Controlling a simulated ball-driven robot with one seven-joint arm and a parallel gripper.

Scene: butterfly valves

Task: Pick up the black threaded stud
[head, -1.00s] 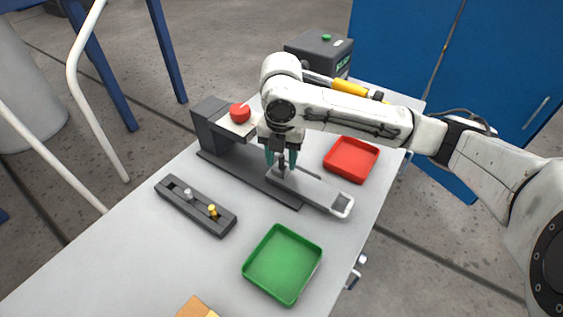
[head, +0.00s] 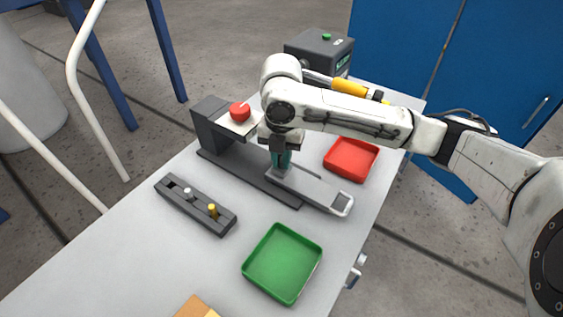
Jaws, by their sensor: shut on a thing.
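A dark stand with a red knob (head: 240,112) is close left of my gripper. A red tray (head: 366,174) is to the right, a green tray (head: 262,284) in front. A dark rack (head: 190,210) holds a silver and a brass piece. A dark box (head: 318,48) stands behind.

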